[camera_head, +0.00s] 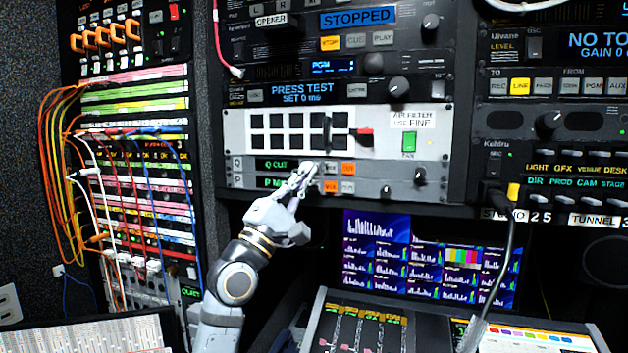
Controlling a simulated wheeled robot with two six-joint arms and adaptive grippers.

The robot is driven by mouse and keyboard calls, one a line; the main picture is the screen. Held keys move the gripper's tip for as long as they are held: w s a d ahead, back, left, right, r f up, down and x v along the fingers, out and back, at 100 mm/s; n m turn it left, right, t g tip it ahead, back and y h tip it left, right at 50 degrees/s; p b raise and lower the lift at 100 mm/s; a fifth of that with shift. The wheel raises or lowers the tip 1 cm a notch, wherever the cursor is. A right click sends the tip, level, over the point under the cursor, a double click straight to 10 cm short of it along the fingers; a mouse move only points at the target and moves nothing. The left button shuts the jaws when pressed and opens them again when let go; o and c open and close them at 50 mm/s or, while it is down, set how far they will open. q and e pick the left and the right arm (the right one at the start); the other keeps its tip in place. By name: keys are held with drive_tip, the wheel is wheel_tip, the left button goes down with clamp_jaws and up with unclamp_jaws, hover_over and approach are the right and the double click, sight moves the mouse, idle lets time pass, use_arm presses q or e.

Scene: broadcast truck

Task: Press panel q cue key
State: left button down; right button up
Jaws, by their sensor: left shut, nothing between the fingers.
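Panel Q (237,162) is the upper of two narrow rows in the grey rack unit, with a dark display in green letters. To the right of its display are a pale key (331,168) and an orange key (348,168); their lettering is too small to read, so I cannot tell which is cue. My left gripper (306,171) is shut and empty. Its tips are in front of the right end of panel Q's display, just left of the pale key. I cannot tell whether they touch the panel. My right gripper is not in view.
Above is a white filter panel (378,118) with a green switch. A patch bay (135,130) with hanging cables stands left. Screens (430,262) and a console lie below.

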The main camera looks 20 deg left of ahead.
use_arm(q)
drive_tip(key=shift+w+r, duration=0.1)
drive_tip(key=shift+w, duration=0.55)
idle(0.8)
drive_tip(key=shift+w+b, duration=0.35)
drive_tip(key=shift+w, duration=0.1)
drive_tip(key=shift+w, duration=0.3)
idle(0.6)
idle(0.4)
drive_tip(key=shift+s+p, duration=0.4)
drive_tip(key=shift+s, duration=0.4)
